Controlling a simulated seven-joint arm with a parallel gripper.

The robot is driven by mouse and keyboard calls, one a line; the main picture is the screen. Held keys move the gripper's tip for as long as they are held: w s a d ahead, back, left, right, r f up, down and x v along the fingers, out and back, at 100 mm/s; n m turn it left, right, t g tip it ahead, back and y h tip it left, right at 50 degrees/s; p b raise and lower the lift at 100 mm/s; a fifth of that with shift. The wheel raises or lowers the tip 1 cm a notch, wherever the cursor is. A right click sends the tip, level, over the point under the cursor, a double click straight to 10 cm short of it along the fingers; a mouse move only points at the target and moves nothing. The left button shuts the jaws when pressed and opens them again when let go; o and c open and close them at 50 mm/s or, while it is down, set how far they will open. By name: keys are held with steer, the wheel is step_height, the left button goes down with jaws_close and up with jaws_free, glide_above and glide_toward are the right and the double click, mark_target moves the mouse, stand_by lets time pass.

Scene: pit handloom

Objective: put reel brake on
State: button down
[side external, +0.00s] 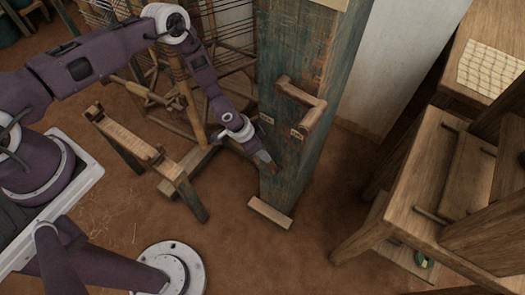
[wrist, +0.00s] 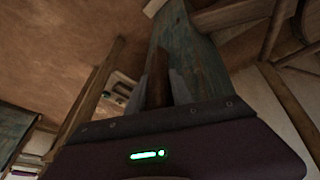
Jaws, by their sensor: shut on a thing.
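My gripper (side external: 266,163) is low beside the left face of a thick post with worn blue-green paint (side external: 311,65). In the wrist view, my gripper (wrist: 159,92) is shut on a narrow brown wooden piece (wrist: 157,75), with a grey finger on each side. The piece points toward the painted wood beyond it. I cannot tell whether it touches the post, or whether it is the reel brake. Its lower part is hidden between the fingers.
A wooden bracket (side external: 301,106) juts from the post's front, and a wooden block (side external: 270,213) lies at its foot. A low wooden frame (side external: 128,139) stands at left. A wooden bench (side external: 390,230) stands at right, with bare earth floor between.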

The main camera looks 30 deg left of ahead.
steer(key=shift+d, duration=0.1)
stand_by(0.3)
steer(key=d+y, duration=0.5)
steer(key=d, duration=0.1)
steer(key=shift+m, duration=0.4)
steer(key=c, duration=1.1)
jaws_free()
steer(key=shift+r, duration=0.1)
steer(key=shift+c, duration=0.2)
steer(key=v, duration=0.7)
steer(key=shift+d, duration=0.1)
